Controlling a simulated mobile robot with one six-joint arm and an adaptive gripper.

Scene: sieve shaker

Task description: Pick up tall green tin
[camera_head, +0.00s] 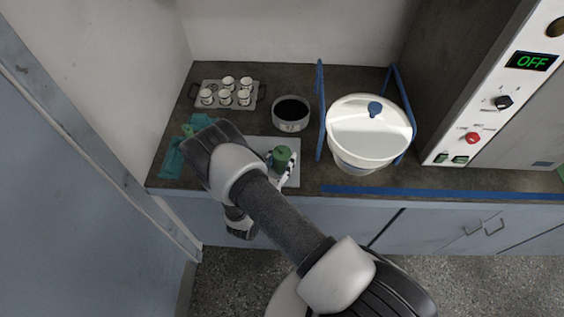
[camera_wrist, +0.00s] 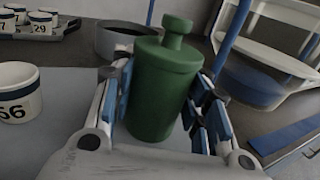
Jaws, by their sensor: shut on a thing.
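The tall green tin (camera_wrist: 163,85), with a knobbed lid, stands upright between the blue-padded fingers of my gripper (camera_wrist: 165,105) in the wrist view. My gripper is shut on its sides. In the head view the tin's top (camera_head: 281,155) shows beside my gripper (camera_head: 282,168), over the light grey mat (camera_head: 292,178) near the counter's front edge.
A white cup marked 66 (camera_wrist: 18,92) stands left of the tin. A tray of numbered cups (camera_head: 201,103), a round metal pan (camera_head: 291,123) and a large white lidded vessel (camera_head: 367,135) stand behind. A teal thing (camera_head: 172,160) lies left. A control panel (camera_head: 505,90) reads OFF.

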